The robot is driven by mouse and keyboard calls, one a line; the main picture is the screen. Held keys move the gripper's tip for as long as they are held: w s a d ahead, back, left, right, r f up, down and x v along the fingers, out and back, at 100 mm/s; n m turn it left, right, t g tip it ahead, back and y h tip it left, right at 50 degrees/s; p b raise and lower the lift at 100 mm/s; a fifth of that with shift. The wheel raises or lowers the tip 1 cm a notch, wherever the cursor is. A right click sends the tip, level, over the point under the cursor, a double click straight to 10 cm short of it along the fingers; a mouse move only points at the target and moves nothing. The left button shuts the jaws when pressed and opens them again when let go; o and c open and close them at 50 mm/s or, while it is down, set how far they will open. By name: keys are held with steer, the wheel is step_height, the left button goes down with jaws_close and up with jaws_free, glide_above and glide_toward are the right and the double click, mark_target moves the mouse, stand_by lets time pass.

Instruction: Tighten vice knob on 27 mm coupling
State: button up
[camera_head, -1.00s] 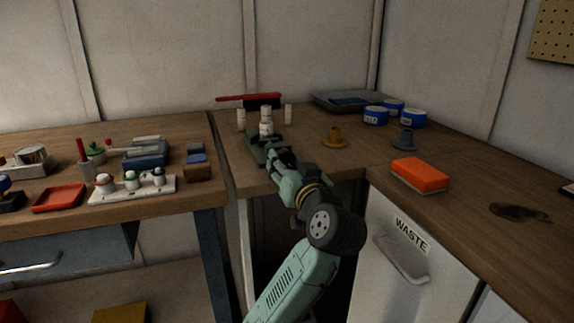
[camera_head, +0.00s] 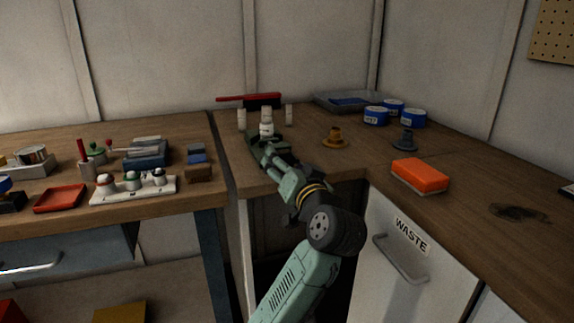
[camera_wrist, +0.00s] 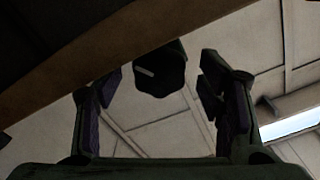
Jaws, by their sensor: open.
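The white coupling (camera_head: 266,128) stands upright in the small green vice (camera_head: 253,139) at the front edge of the middle bench. My arm hides most of the vice in the head view. My gripper (camera_head: 267,155) is right at the front of the vice, and its fingers are hard to make out there. In the wrist view my gripper (camera_wrist: 160,98) is open and empty. The dark vice knob (camera_wrist: 163,76), with a pale line on its face, lies between and a little beyond the fingertips. A gap shows on each side of it.
White posts (camera_head: 241,119) stand beside the coupling, with a red-handled tool (camera_head: 263,101) behind. An orange flanged part (camera_head: 334,138), a grey-blue one (camera_head: 405,141), an orange sponge (camera_head: 420,175) and blue tins (camera_head: 376,116) are to the right. The wooden bench edge (camera_wrist: 120,60) crosses the wrist view.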

stand_by(0.3)
steer(key=n, duration=0.4)
steer(key=shift+s+d+n, duration=0.1)
steer(key=shift+s+n, duration=0.05)
steer(key=shift+n, duration=0.25)
steer(key=b+v, duration=0.1)
steer(key=v, duration=0.9)
steer(key=shift+s, duration=0.25)
steer(key=shift+c, duration=0.2)
